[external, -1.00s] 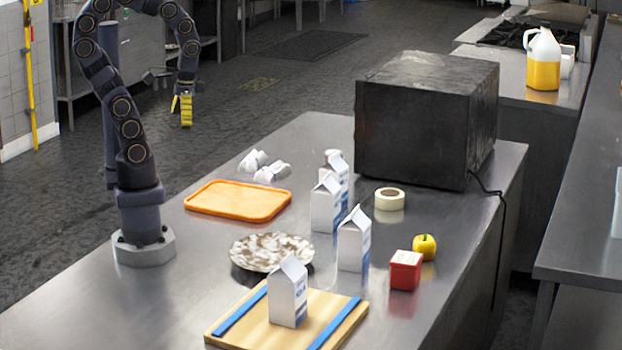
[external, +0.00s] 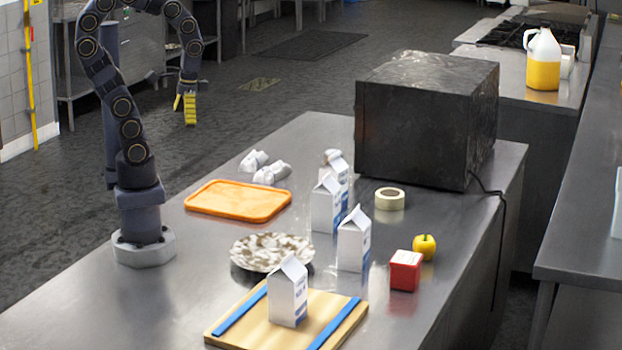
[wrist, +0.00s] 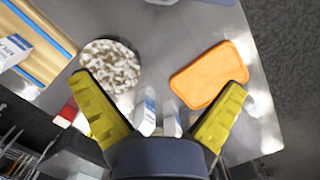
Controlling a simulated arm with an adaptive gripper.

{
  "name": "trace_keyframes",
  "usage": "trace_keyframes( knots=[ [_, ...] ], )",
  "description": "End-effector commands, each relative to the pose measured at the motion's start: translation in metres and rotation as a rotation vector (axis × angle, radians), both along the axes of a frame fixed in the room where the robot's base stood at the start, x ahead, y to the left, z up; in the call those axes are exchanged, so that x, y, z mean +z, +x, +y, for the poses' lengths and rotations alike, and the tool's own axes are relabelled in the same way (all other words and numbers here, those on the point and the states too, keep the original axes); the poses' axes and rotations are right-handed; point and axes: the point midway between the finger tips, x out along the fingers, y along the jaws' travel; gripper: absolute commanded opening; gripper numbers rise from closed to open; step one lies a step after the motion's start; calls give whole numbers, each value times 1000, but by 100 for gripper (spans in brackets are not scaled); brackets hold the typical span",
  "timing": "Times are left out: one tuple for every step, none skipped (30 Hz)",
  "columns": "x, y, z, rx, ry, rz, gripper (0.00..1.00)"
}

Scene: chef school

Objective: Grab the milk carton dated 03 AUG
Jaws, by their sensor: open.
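Several white milk cartons with blue print stand upright on the steel table. One carton (external: 288,292) is on the wooden cutting board (external: 252,325), one (external: 353,241) is right of the speckled plate, and one (external: 325,206) is farther back. Another (external: 340,172) is partly hidden behind that one. No date is legible, so I cannot tell which is 03 AUG. My gripper (external: 184,106), with yellow fingers, hangs high beyond the table's left edge, away from all cartons. In the wrist view my gripper (wrist: 160,82) is open and empty; the board's carton (wrist: 12,51) shows at left.
An orange tray (external: 238,213), the speckled plate (external: 270,268) and white crumpled items (external: 270,173) lie nearer my base. A tape roll (external: 390,198), red box (external: 405,270) and yellow apple (external: 424,247) sit right. A large dark box (external: 405,140) blocks the back.

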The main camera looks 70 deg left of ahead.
Motion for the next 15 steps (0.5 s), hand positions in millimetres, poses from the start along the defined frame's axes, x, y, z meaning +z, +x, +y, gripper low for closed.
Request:
trace_keyframes(
  knots=[
    [0,10,3,24,10,-6,100],
    [0,19,5,44,18,-15,100],
    [0,33,9,74,32,-31,100],
    [0,45,13,101,44,-45,100],
    [-1,58,17,129,57,-59,100],
    [-3,77,23,168,77,-76,100],
    [-4,92,27,197,91,-97,100],
    [-6,106,32,226,103,-113,100],
    [-9,125,39,261,120,-135,100],
    [-12,139,43,287,134,-151,100],
    [-15,153,48,311,146,-171,100],
    [-20,172,55,342,162,-193,100],
    [-23,185,59,365,172,-211,100],
    [-28,199,64,385,181,-228,100],
    [-34,217,70,413,192,-254,100]
  ],
)
